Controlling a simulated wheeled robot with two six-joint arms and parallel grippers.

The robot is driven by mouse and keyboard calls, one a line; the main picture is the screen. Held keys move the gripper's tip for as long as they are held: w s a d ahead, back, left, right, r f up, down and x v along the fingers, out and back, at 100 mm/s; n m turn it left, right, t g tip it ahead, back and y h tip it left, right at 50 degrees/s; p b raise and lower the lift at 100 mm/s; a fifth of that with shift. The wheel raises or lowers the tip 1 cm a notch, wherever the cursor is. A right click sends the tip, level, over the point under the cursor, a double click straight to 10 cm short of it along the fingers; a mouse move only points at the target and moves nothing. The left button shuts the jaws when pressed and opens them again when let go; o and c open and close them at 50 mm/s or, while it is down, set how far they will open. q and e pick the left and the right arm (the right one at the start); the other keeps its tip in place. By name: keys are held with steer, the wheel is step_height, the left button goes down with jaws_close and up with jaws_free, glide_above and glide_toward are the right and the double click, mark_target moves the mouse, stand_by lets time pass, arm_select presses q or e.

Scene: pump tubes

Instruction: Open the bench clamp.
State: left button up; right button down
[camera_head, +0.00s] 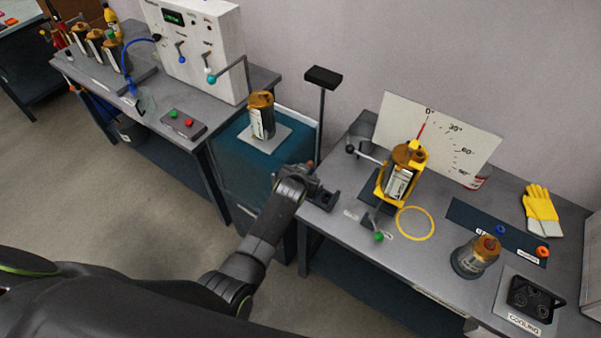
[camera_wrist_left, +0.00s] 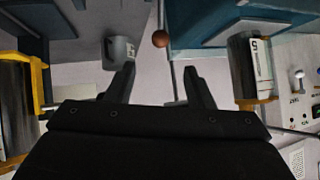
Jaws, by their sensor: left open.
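A yellow clamp frame (camera_head: 380,188) on the right bench surrounds an upright brown-topped tube (camera_head: 400,178) with a white label. A short lever with a green knob (camera_head: 378,236) stands at the clamp's front, beside small white labels too small to read. My left gripper (camera_head: 322,188) is at the bench's left edge, to the left of the clamp and apart from it. In the left wrist view its two fingers (camera_wrist_left: 160,78) are spread with nothing between them. Part of a yellow frame (camera_wrist_left: 38,82) shows at that view's left. My right gripper is out of view.
An angle board (camera_head: 440,130) stands behind the clamp. A yellow ring (camera_head: 415,223) and another tube (camera_head: 476,256) are to its right. A tube (camera_head: 262,115) stands on the teal cabinet (camera_head: 240,165). A dark post (camera_head: 322,120) rises behind the gripper.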

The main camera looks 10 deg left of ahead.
arm_select(q)
steer(key=v, duration=0.4)
steer(key=shift+s, duration=0.1)
stand_by(0.6)
steer(key=s+a+f+g+b, duration=0.1)
steer(key=s+a+f+b, duration=0.1)
steer(key=s+f, duration=0.55)
steer(key=s+a+f+n+g+b, duration=0.1)
steer(key=s+a+f+g+b, duration=0.3)
steer(key=f, duration=0.7)
steer(key=s+a+f+t+b, duration=0.1)
steer(key=s+f, duration=0.6)
steer(key=f, duration=0.3)
steer(key=s+a+f+g+b, duration=0.1)
steer(key=s+a+f+b, duration=0.1)
steer(key=s+f, duration=0.4)
steer(key=s+a+f+n+g+b, duration=0.1)
steer(key=s+f, duration=0.5)
steer(key=s, duration=1)
steer(key=s+a+f+n+g+y+b, duration=0.1)
steer(key=s+a+f+g+b, duration=0.2)
steer(key=s+a+f, duration=0.4)
steer(key=s+b, duration=0.1)
steer(key=s, duration=0.3)
